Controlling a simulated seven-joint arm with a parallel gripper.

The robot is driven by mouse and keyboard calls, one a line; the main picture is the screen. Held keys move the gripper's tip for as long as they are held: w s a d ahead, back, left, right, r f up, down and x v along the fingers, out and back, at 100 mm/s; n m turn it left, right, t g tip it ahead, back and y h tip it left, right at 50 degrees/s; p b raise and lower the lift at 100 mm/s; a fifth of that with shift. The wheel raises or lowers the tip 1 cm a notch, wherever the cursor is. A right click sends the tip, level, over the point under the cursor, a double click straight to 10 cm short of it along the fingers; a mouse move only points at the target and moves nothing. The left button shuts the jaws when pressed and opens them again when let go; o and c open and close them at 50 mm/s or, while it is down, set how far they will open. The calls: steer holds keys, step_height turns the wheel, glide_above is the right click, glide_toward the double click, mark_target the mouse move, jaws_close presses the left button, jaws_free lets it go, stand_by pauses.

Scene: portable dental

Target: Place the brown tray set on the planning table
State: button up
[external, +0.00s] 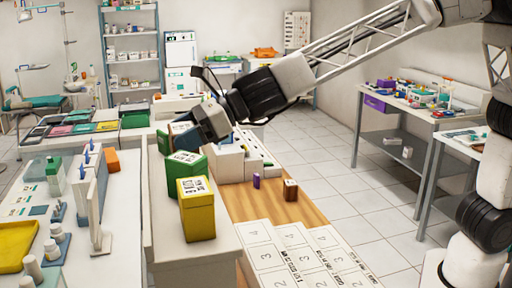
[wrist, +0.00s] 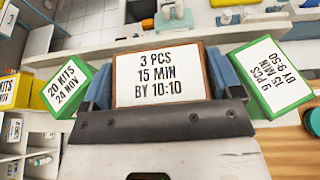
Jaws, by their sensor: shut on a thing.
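The brown tray set (wrist: 203,70) is a brown-edged block with a white label reading "3 PCS 15 MIN BY 10:10". In the wrist view it sits between the two blue fingers of my gripper (wrist: 165,80), which is shut on it. In the external view my gripper (external: 186,134) is above the white ledge with the green and yellow boxes; the brown tray set is mostly hidden there. The wooden table (external: 240,203), which seems to be the planning table, lies to the right of the ledge. It bears white numbered cards (external: 285,258).
Green boxes (wrist: 268,78) (wrist: 66,88) flank the held block, and a yellow box (external: 197,208) stands in front on the ledge. A small brown block (external: 290,190) and a purple one (external: 256,181) stand on the wood. White boxes (external: 231,163) stand at its far end.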

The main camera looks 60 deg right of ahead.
steer(key=shift+w+a, duration=0.1)
stand_by(0.4)
steer(key=shift+w+a+f, duration=0.1)
steer(key=shift+w, duration=0.05)
steer(key=shift+f, duration=1.65)
steer(key=shift+f, duration=0.1)
steer(key=o, duration=0.8)
steer(key=shift+o, duration=0.2)
